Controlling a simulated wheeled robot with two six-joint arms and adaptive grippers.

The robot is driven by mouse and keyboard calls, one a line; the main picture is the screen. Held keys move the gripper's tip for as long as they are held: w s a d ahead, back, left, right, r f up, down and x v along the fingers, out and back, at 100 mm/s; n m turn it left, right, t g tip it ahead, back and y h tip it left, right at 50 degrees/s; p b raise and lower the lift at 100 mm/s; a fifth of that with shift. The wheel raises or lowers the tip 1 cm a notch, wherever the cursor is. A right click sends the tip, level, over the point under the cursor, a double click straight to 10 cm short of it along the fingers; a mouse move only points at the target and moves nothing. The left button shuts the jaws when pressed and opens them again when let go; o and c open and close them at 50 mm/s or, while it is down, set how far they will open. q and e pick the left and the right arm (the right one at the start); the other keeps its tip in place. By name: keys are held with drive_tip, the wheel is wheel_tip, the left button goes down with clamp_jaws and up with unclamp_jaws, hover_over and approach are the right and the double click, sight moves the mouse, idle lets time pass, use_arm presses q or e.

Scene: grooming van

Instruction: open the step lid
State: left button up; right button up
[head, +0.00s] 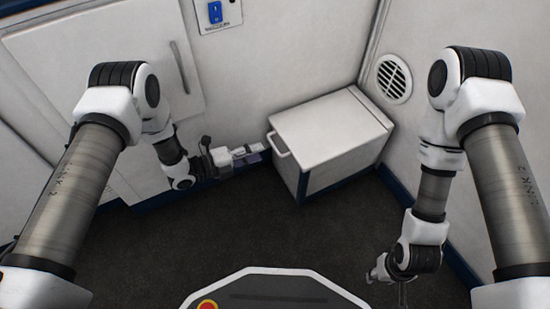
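The step is a white box (316,165) with a flat white lid (330,127) on top, and it stands in the back corner. The lid lies flat and looks closed. A pale bar handle (278,146) sticks out at its left front edge. My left gripper (256,153) is just left of the handle, pointing right towards it. Its two fingers look apart, with nothing seen between them, and a small gap shows between fingertips and handle. My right gripper (373,274) hangs low at the right over the floor, away from the step. Its fingers are too small to read.
A white cabinet door (110,70) with a vertical handle (180,67) is behind my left arm. A blue switch (215,12) and a round vent (394,79) are on the walls. The dark floor (250,225) before the step is clear.

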sight(275, 147)
use_arm(q)
drive_tip(key=b+x, duration=0.3)
drive_tip(key=x, duration=0.4)
drive_tip(key=shift+d, duration=0.15)
clamp_jaws()
